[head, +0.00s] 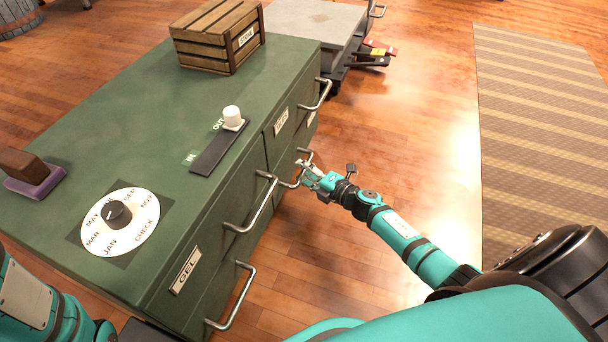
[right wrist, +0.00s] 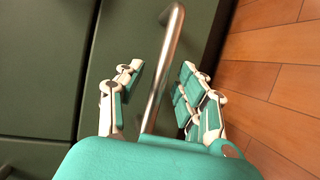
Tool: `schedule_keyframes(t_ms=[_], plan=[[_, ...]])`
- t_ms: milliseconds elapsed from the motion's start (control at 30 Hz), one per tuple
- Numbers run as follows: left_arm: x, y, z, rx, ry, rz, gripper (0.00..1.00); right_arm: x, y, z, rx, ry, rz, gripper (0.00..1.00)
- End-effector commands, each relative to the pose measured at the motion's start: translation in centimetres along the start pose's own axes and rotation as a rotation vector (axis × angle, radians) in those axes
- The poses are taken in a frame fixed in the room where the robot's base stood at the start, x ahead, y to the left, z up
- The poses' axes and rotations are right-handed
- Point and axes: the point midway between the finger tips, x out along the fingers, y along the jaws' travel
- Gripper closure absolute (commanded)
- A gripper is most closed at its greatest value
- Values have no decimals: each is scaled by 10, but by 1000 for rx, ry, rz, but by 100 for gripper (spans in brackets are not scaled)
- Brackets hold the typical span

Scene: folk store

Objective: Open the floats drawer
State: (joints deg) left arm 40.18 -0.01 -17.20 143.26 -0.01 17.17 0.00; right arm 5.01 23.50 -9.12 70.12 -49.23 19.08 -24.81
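A green cabinet (head: 150,100) has several drawers with metal bar handles on its right side. My right gripper (head: 308,174) is at the lower handle (head: 287,185) of the farther drawer column. In the right wrist view, this metal handle (right wrist: 163,75) runs between the two open fingers (right wrist: 160,95), with gaps on both sides. The drawer front behind it looks closed. A label (head: 282,121) on the upper farther drawer is too small to read, so I cannot tell which drawer is floats. My left arm shows at the lower left; its gripper is out of view.
A near drawer is labelled GEL (head: 185,271). On the cabinet top are a wooden crate (head: 215,35), a white-knobbed IN/OUT slider (head: 218,148), a month dial (head: 120,222) and a stamp (head: 35,175). A grey cart (head: 310,25) stands behind.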

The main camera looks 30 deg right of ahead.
Motion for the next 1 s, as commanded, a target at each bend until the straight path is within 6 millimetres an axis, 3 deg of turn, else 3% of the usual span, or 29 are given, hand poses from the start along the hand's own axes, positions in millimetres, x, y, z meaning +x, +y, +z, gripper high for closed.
schedule_keyframes(t_ms=[333, 633, 1000], plan=[[-2, 1, -1, 0, 1, 1, 60, 5, 1, 0, -1, 0, 0, 63], [-2, 1, -1, 0, 1, 1, 60, 5, 1, 0, -1, 0, 0, 100], [-2, 1, -1, 0, 0, 1, 60, 5, 1, 0, -2, 1, 1, 100]])
